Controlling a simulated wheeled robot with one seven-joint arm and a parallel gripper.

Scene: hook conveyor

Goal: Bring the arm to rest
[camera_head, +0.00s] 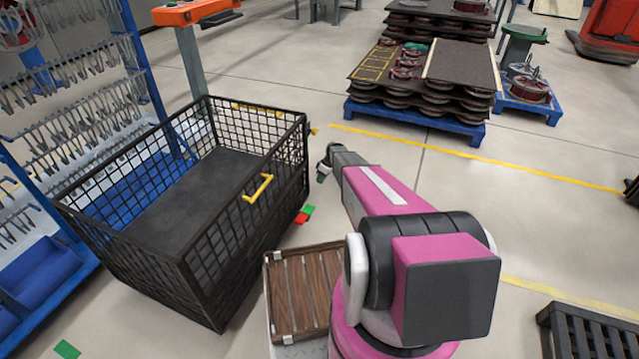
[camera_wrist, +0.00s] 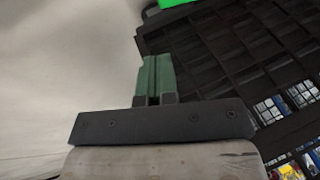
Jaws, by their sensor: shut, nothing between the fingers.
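My pink and black arm reaches forward from the lower right in the head view. Its far end, with my gripper (camera_head: 327,162), is close to the right side of the black wire basket, over open floor. The gripper is small and partly hidden there. In the wrist view my gripper (camera_wrist: 155,78) shows two green fingers pressed together, shut with nothing between them. Pale floor or wall lies to the left of the fingers, and a dark gridded structure fills the right side.
The black wire basket (camera_head: 195,262) with a yellow handle (camera_head: 258,188) stands left of my arm. A wooden slatted crate (camera_head: 300,290) is low beside my arm. A rack of metal hooks (camera_head: 75,85) stands far left. Loaded blue pallets (camera_head: 415,118) stand behind; floor to the right is mostly clear.

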